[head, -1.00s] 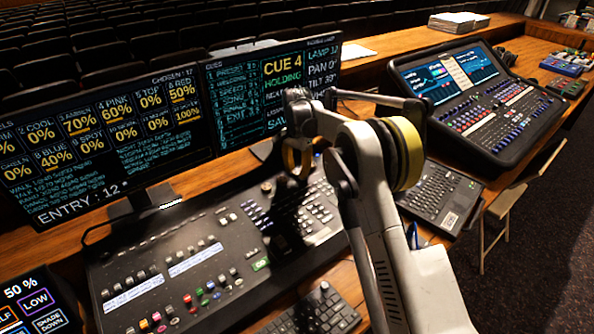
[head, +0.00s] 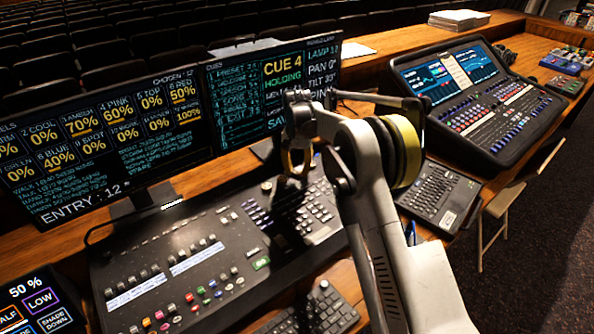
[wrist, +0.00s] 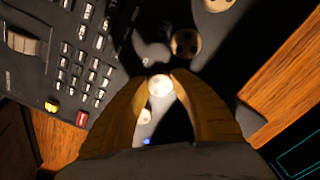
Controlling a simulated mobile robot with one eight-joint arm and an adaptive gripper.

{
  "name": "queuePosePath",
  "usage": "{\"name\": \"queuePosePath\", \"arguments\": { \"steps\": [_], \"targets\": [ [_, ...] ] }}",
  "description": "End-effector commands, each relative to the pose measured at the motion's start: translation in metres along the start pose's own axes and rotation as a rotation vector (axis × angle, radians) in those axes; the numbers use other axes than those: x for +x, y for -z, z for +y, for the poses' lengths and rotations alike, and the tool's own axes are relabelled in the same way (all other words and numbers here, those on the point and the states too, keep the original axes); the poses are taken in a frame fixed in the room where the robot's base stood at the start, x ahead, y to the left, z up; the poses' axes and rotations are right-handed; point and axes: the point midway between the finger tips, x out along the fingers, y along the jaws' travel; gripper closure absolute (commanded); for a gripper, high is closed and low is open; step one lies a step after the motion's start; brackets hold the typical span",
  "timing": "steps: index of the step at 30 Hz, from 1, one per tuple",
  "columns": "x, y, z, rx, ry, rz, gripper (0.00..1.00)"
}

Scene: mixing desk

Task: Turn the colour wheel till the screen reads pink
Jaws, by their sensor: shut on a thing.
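My gripper (head: 296,168) reaches down over the desk's right end in the head view, which hides the wheel there. In the wrist view its two yellow fingers (wrist: 160,82) are closed on a small round pale knob, the colour wheel (wrist: 160,87), lit brightly on top. The right screen (head: 268,100) reads CUE 4 HOLDING, with LAMP 12, PAN and TILT lines at its right. A lower line, partly covered by my arm, seems to read PINK.
More round knobs (wrist: 186,43) stand in a row by the held one. The mixing desk (head: 200,262) has several faders and keys. A keypad unit (head: 437,194) and a second console (head: 488,100) stand to the right. The left screen (head: 105,145) lists lamp levels.

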Motion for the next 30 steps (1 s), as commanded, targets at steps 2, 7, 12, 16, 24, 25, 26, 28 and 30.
{"name": "queuePosePath", "arguments": {
  "steps": [2, 7, 12, 16, 24, 25, 26, 28, 30],
  "targets": [
    [0.000, 0.000, 0.000, 0.000, 0.000, -0.001, 1.00],
    [0.000, 0.000, 0.000, 0.000, 0.000, -0.001, 0.63],
    [0.000, 0.000, 0.000, 0.001, 0.000, -0.001, 0.47],
    [0.000, 0.000, 0.000, 0.001, 0.000, -0.001, 0.47],
    [-0.026, 0.000, 0.000, 0.001, 0.000, 0.000, 0.47],
    [-0.033, 0.000, 0.000, 0.001, 0.000, 0.000, 0.47],
    [-0.039, 0.000, 0.000, 0.001, 0.000, 0.000, 0.47],
    [-0.056, 0.000, 0.000, 0.001, 0.000, -0.001, 0.47],
    [-0.072, 0.000, 0.000, 0.001, 0.000, -0.001, 0.47]
  ]
}}
